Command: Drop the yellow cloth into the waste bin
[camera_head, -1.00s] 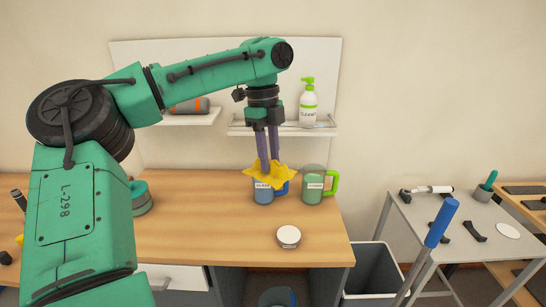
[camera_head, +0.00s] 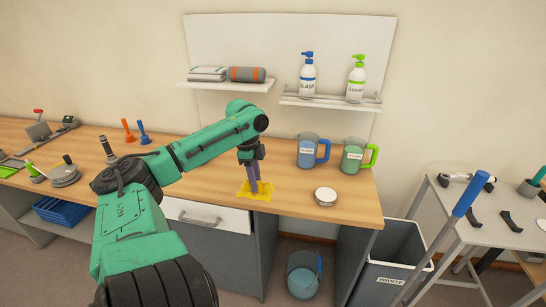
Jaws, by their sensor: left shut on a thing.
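The yellow cloth (camera_head: 256,195) is bunched at the fingertips of my left gripper (camera_head: 254,186), which is shut on it. Both appear over the wooden worktop near its front edge, left of the jugs; I cannot tell whether the cloth touches the wood. The waste bin (camera_head: 407,243) is a grey open-topped box labelled WASTE, on the floor to the right of the desk, below and right of the gripper. The inside bottom of the bin is hidden. My right gripper is not in view.
A blue-gripped pole (camera_head: 468,194) rises in front of the grey side table (camera_head: 455,205) beside the bin.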

